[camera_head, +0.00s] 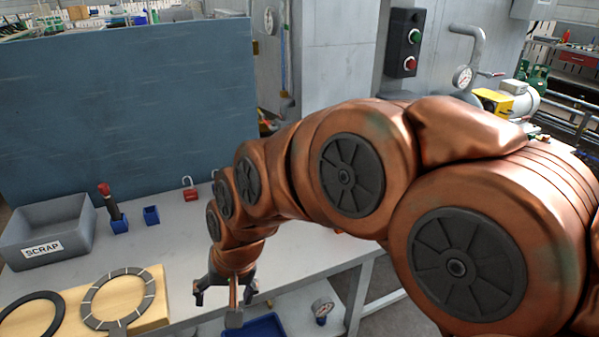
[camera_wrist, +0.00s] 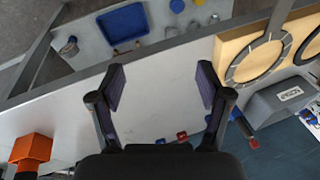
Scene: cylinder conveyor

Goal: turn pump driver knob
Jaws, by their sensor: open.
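I cannot pick out a pump driver knob for certain in either view. A yellow and white motor unit (camera_head: 518,98) stands at the far right in the head view, behind my arm; no knob on it is clear. A dark control box (camera_head: 404,44) with a green and a red button is on the grey panel at top centre. My gripper (camera_head: 225,293) points down over the front of the workbench, well away from both. In the wrist view my gripper (camera_wrist: 161,85) is open, with nothing between its fingers and bare bench top below.
A grey scrap bin (camera_head: 50,228), a red-handled tool (camera_head: 109,200), a red padlock (camera_head: 190,188) and a wooden board (camera_head: 152,283) with rings are on the bench (camera_head: 180,235). A blue tray (camera_wrist: 124,23) lies on the lower shelf. A blue panel (camera_head: 130,110) stands behind.

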